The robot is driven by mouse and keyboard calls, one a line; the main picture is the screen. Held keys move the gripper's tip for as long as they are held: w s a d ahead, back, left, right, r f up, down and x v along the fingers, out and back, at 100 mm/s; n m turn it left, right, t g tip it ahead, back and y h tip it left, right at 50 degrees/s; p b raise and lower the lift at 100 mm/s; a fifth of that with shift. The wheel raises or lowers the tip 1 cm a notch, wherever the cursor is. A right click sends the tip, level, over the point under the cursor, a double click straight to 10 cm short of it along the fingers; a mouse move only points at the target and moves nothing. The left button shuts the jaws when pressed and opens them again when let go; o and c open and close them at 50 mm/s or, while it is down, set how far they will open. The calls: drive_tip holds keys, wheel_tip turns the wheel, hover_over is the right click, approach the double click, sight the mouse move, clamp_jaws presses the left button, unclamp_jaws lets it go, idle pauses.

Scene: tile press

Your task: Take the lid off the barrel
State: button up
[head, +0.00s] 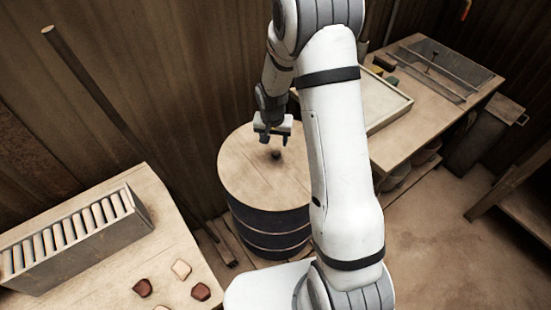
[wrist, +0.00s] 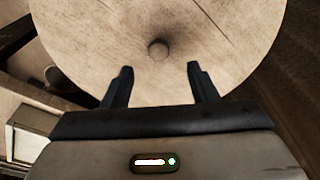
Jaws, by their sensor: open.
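The barrel (head: 268,232) is dark with pale hoops and stands on the floor near the wall. Its round, pale wooden lid (head: 245,175) lies on top and also fills much of the wrist view (wrist: 100,50). A small dark knob (head: 276,155) stands at the middle of the lid. In the wrist view the knob (wrist: 158,49) shows just beyond and between my fingertips. My gripper (head: 272,135) is open and empty above the lid, close to the knob, with its two dark fingers (wrist: 160,72) apart. My arm hides the right edge of the lid in the head view.
A table (head: 180,235) at the left bears a rack of tiles (head: 75,240) and several loose tile pieces (head: 200,291). A workbench (head: 440,105) with a tray (head: 385,105) stands behind and right of the barrel. A pole (head: 100,95) leans on the wall.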

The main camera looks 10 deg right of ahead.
hover_over(276, 152)
drive_tip(key=s+a, duration=0.1)
wheel_tip(276, 152, down, 4)
drive_tip(key=shift+f, duration=0.1)
drive_tip(key=f, duration=0.2)
drive_tip(key=f+p, duration=0.1)
drive_tip(key=shift+w+d+f, duration=0.3)
drive_tip(key=shift+d+f, duration=0.1)
drive_tip(key=shift+w+f, duration=0.1)
drive_tip(key=shift+f, duration=0.5)
clamp_jaws()
